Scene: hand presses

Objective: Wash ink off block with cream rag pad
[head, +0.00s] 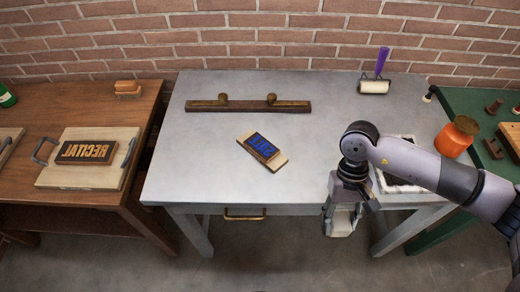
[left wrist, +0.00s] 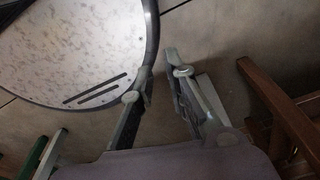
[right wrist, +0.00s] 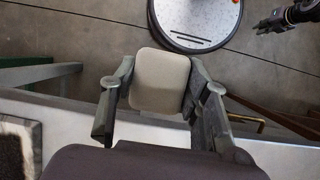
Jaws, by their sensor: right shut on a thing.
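The block (head: 275,160) lies at a slant near the middle of the grey table, its upper face dark with bright blue ink on raised letters. My right gripper (head: 343,212) is at the table's front right edge, well to the right of the block. It is shut on the cream rag pad (right wrist: 160,80), which sits between its fingers in the right wrist view. My left gripper (left wrist: 156,84) shows in the left wrist view with its fingers apart and nothing between them, above the floor. It is outside the head view.
The grey table (head: 215,180) is mostly clear around the block. A dark bar with two knobs (head: 248,106) lies behind it. A purple-handled roller (head: 374,86) and an orange jar (head: 456,136) stand to the right. A wooden table with a "RECITAL" block (head: 86,151) is at left.

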